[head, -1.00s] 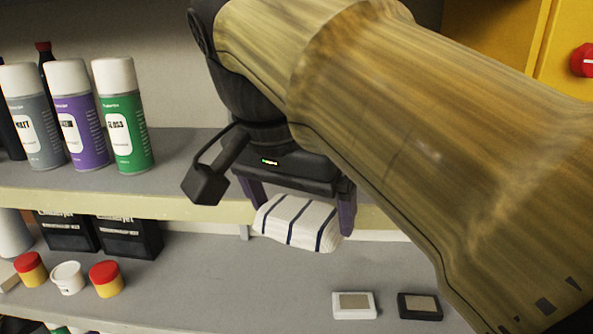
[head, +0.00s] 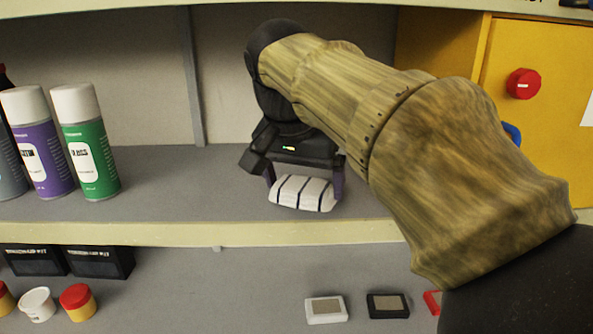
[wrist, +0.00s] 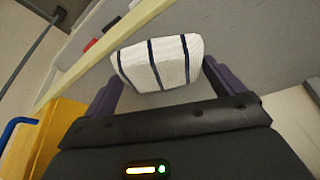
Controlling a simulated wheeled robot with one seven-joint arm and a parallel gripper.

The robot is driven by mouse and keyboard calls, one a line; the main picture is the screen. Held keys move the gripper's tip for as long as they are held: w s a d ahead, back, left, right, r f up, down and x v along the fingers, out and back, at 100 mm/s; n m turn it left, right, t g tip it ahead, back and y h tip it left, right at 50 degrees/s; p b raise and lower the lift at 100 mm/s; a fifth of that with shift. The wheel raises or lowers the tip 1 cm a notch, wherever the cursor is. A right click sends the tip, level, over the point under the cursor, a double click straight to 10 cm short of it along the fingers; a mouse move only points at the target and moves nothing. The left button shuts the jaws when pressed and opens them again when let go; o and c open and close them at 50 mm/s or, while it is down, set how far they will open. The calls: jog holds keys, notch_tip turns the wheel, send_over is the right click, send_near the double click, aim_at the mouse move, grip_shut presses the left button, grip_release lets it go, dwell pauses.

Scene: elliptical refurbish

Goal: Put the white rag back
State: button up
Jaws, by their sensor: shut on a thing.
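The white rag (head: 302,193) is a folded cloth with dark blue stripes. It also shows in the wrist view (wrist: 160,62). My gripper (head: 304,186) is shut on it, with one purple finger at each side of the cloth; the fingers flank the rag in the wrist view (wrist: 163,88). The rag is at the upper grey shelf (head: 180,200), a little behind its front edge. I cannot tell whether it touches the shelf surface.
A green spray can (head: 88,142) and a purple one (head: 42,142) stand left on the upper shelf. A yellow cabinet (head: 540,120) with a red knob (head: 524,84) is at right. The lower shelf holds dark boxes (head: 100,261), small tubs (head: 78,301) and flat blocks (head: 326,309). Shelf between cans and rag is clear.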

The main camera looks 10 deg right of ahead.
aim_at(311, 176)
jog(key=w+d+p, duration=0.1)
jog(key=w+d, duration=0.1)
jog(key=w, duration=0.1)
jog(key=shift+r+p, duration=0.15)
jog(key=shift+p, duration=0.25)
jog(key=shift+w+d+f, duration=0.35)
jog(key=shift+w+f, duration=0.2)
jog(key=shift+f, duration=0.35)
jog(key=shift+s, duration=0.35)
jog(key=shift+w, duration=0.1)
jog(key=o, duration=0.9)
jog(key=shift+a, duration=0.1)
jog(key=shift+o, duration=0.2)
jog(key=shift+a, duration=0.1)
